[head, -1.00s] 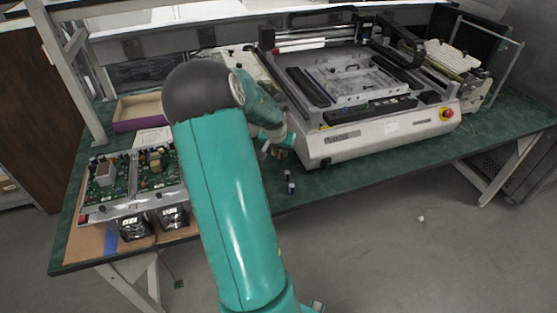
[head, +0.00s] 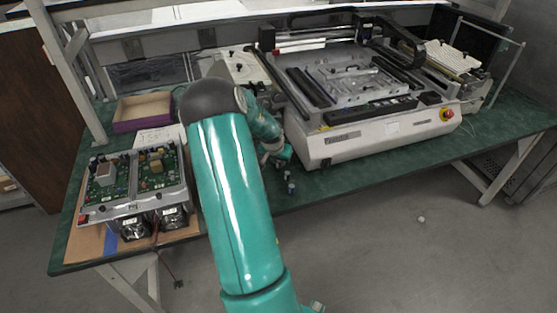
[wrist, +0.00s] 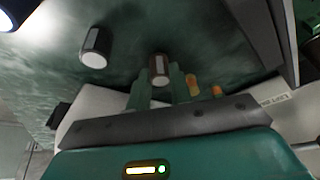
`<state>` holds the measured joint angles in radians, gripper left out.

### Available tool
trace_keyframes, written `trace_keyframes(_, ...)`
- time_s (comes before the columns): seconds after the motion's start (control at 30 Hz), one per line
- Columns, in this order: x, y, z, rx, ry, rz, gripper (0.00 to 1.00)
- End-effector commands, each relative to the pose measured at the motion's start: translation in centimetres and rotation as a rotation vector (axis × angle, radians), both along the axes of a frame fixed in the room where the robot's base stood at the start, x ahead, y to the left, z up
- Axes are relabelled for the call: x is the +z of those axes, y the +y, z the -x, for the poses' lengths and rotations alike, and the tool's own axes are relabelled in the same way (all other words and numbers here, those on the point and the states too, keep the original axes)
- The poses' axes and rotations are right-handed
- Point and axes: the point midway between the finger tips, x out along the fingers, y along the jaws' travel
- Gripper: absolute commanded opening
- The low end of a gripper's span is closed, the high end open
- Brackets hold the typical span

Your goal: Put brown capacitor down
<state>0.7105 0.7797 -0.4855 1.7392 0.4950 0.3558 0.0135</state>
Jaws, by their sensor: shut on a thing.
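The brown capacitor (wrist: 159,66), a small cylinder with a pale end, is between the two green fingers of my gripper (wrist: 160,84) in the wrist view. The fingers are shut on it. In the head view my gripper (head: 275,155) is low over the green table, just left of the large white machine. The held capacitor cannot be made out there. A dark capacitor with a white end (wrist: 95,47) stands apart from the fingers in the wrist view. Another (wrist: 17,12) is cut off at the upper left corner.
Small capacitors (head: 291,188) stand near the front edge of the green table (head: 410,168). The white machine (head: 375,138) stands close to the right of my gripper. Circuit boards (head: 105,182) and a purple-sided box (head: 142,112) are on the left.

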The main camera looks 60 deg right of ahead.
Motion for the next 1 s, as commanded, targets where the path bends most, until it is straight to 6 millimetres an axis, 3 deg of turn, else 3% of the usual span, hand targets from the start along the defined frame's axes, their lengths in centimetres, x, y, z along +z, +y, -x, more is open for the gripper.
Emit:
trace_keyframes(0.03,0.0,0.0,0.0,0.0,0.0,0.0,0.27)
trace_keyframes(0.1,0.0,0.0,0.0,0.0,0.0,0.0,0.41)
trace_keyframes(0.13,0.0,0.0,0.0,0.0,0.0,0.0,0.43)
trace_keyframes(0.53,0.9,0.2,0.0,0.0,-0.001,0.002,0.43)
trace_keyframes(1.0,9.4,3.7,0.3,0.002,-0.003,0.003,0.43)
